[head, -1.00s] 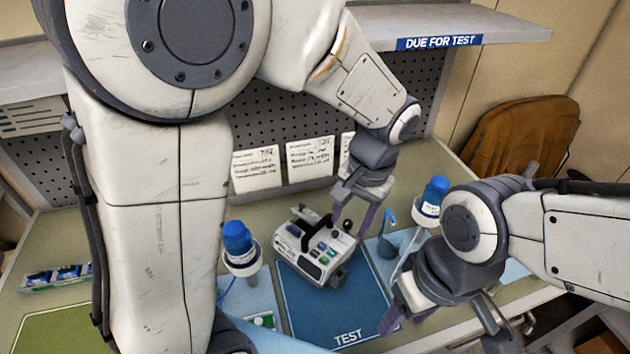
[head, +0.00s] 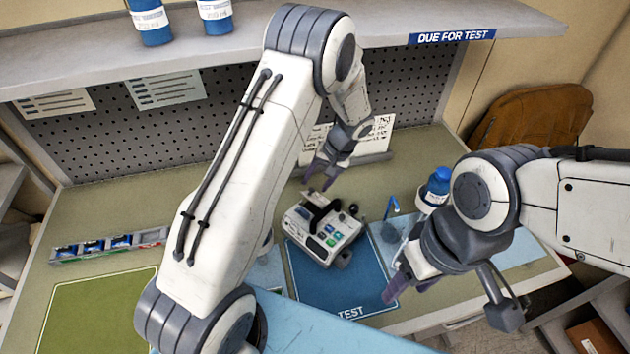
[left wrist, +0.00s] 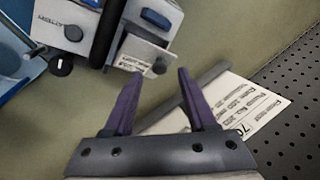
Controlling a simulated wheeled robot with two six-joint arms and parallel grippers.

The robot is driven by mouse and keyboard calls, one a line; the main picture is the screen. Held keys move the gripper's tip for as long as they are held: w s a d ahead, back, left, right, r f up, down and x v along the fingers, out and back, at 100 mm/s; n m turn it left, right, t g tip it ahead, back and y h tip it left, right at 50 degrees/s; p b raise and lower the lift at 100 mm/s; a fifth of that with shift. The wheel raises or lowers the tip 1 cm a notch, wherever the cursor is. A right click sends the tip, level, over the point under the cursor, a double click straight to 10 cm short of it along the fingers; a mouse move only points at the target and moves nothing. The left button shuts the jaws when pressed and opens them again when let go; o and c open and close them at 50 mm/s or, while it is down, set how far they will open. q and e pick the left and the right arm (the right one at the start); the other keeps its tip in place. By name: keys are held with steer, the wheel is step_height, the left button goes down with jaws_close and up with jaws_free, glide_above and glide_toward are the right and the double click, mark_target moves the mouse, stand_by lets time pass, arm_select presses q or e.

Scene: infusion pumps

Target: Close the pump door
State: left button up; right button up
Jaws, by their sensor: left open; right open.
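The white infusion pump (head: 338,238) sits on the blue TEST mat (head: 305,285), its coloured keys facing up. A dark bar stands up along its far left part. It also shows at the top left of the left wrist view (left wrist: 70,30), with a small white labelled part jutting out; I cannot tell how far the door is open. My left gripper (head: 320,180) is open and empty, just behind and above the pump, apart from it. Its fingers (left wrist: 160,76) point toward the pump's edge. My right gripper (head: 408,288) is open and empty, right of the pump over the mat's right edge.
A blue-capped bottle (head: 437,187) and a blue hook (head: 391,206) stand right of the pump. A tray of small items (head: 108,245) and a green mat (head: 95,310) lie at left. Cards lean by the pegboard (head: 230,110). A shelf (head: 380,30) overhangs the back.

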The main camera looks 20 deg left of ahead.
mark_target(307, 197)
arm_select(q)
steer(key=shift+x, duration=1.1)
jaws_close()
steer(key=f+t+b, duration=0.1)
steer(key=t+b, duration=0.1)
steer(key=b, duration=0.4)
steer(key=s+t+h+b, duration=0.1)
steer(key=b, duration=0.6)
steer(key=s+a+f+n+t+h+b, duration=0.1)
steer(key=t+b, duration=0.1)
steer(key=b, duration=0.4)
steer(key=shift+s+f+t, duration=0.25)
steer(key=shift+f+t, duration=0.05)
steer(key=shift+f, duration=0.1)
steer(key=shift+s+a+t+h+b, duration=0.15)
steer(key=shift+t+h+b, duration=0.2)
steer(key=shift+b, duration=0.95)
jaws_free()
